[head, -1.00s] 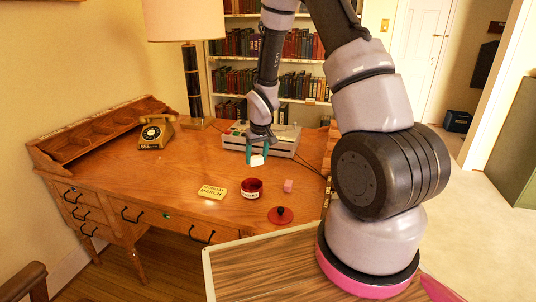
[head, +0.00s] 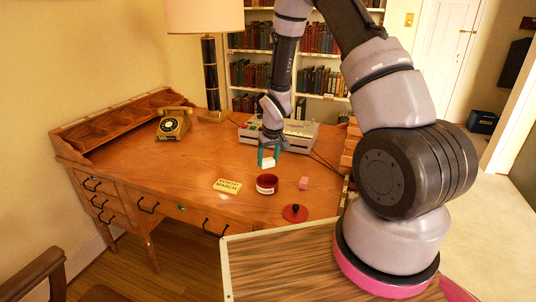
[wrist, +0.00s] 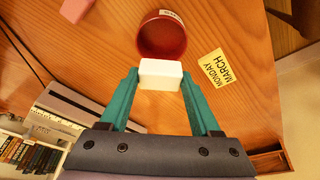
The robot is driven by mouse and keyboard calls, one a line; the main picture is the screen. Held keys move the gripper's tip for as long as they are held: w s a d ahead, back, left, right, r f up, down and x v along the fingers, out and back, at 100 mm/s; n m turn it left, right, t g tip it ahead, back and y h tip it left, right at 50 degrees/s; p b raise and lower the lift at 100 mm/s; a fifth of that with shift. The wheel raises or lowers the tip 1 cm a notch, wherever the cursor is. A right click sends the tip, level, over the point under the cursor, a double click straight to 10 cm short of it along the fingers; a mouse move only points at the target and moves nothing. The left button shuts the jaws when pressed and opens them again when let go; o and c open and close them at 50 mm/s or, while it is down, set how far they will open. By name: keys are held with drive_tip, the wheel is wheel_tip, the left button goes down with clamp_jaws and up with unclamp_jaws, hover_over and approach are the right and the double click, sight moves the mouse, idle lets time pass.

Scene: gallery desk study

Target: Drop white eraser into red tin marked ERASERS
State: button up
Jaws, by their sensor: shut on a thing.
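The white eraser (wrist: 160,75) is between the teal fingertips of my gripper (wrist: 160,78), which is shut on it. In the head view the eraser (head: 268,163) hangs below my gripper (head: 268,155), above the desk and just behind the tin. The red tin (head: 267,184) stands open on the desk with a pale label on its front; the lettering is too small to read surely. In the wrist view the tin (wrist: 162,38) is just beyond the eraser, its opening partly covered by it. The red lid (head: 295,213) with a dark knob lies apart from the tin, nearer the front edge.
A pink block (head: 304,183) lies right of the tin. A yellow MONDAY MARCH card (head: 227,186) lies left of it. A pale machine (head: 300,134) stands behind my gripper. A telephone (head: 173,124) and lamp (head: 211,80) stand farther back. The desk's left middle is clear.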

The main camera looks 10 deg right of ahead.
sight(268, 167)
drive_tip(key=shift+f, duration=2.8)
drive_tip(key=o, duration=1.4)
drive_tip(key=shift+o, duration=0.2)
drive_tip(key=shift+r, duration=3.5)
